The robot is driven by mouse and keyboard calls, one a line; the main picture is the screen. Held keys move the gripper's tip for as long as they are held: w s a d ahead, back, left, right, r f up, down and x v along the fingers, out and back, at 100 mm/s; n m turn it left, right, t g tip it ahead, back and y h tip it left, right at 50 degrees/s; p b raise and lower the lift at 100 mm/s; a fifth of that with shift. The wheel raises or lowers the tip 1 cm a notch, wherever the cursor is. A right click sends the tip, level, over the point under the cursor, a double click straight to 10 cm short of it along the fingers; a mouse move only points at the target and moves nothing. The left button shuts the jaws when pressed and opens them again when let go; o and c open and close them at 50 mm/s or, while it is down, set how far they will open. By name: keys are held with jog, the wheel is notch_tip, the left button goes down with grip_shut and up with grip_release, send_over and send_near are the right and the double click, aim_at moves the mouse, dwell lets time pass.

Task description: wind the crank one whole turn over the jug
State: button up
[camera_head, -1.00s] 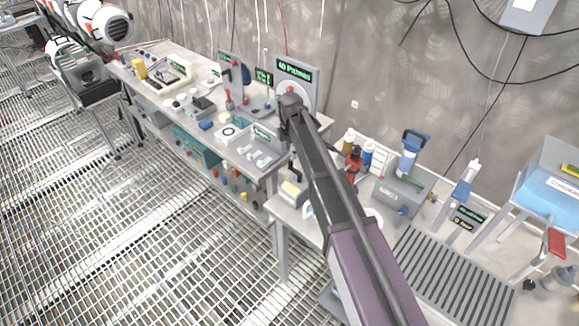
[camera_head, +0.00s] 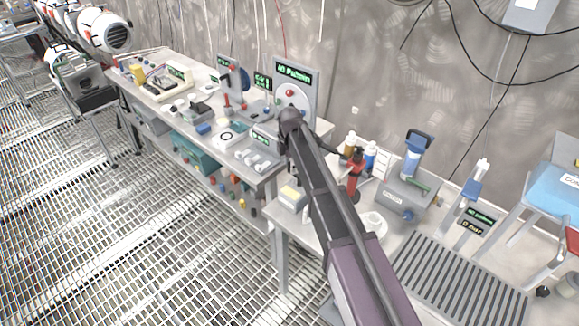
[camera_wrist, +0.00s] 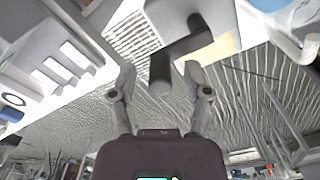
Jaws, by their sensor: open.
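In the wrist view, a dark grey cylindrical crank handle (camera_wrist: 160,73) juts toward me from a bent dark crank arm (camera_wrist: 190,48) on a light grey housing (camera_wrist: 205,18). My gripper (camera_wrist: 160,72) is open, with one finger on each side of the handle. I cannot tell whether either finger touches it. In the head view my own arm covers the gripper and the crank. I cannot make out the jug for certain; a white rounded vessel (camera_head: 374,224) stands on the near bench, partly behind my arm.
On the near bench stand a red device (camera_head: 355,175), a grey box with a blue-topped column (camera_head: 405,195) and a slatted grey tray (camera_head: 455,280). The grating floor (camera_head: 150,240) at left is clear.

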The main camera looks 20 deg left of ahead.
grip_shut()
jog(key=shift+w, duration=0.1)
dwell(0.4)
jog(key=shift+w+d+m, duration=0.15)
jog(key=shift+w+m, duration=0.05)
jog(key=shift+m, duration=0.45)
jog(key=shift+w+d+m, duration=0.1)
jog(key=shift+w+m, duration=0.1)
jog(key=shift+m, duration=0.45)
jog(key=m, duration=0.1)
jog(key=w+d+m, duration=0.1)
jog(key=m, duration=0.3)
jog(key=d+m, duration=0.1)
jog(key=m, duration=0.1)
jog(key=d+m, duration=0.1)
jog(key=m, duration=0.1)
jog(key=shift+w, duration=0.35)
jog(key=shift+s+d+m, duration=0.3)
jog(key=shift+d+m, duration=0.4)
jog(key=shift+m, duration=1.4)
jog(key=shift+s+d+m, duration=0.3)
jog(key=shift+d+m, duration=0.35)
jog(key=shift+m, duration=1.45)
jog(key=shift+s+d+m, duration=0.3)
jog(key=shift+d+m, duration=0.4)
jog(key=shift+m, duration=1.4)
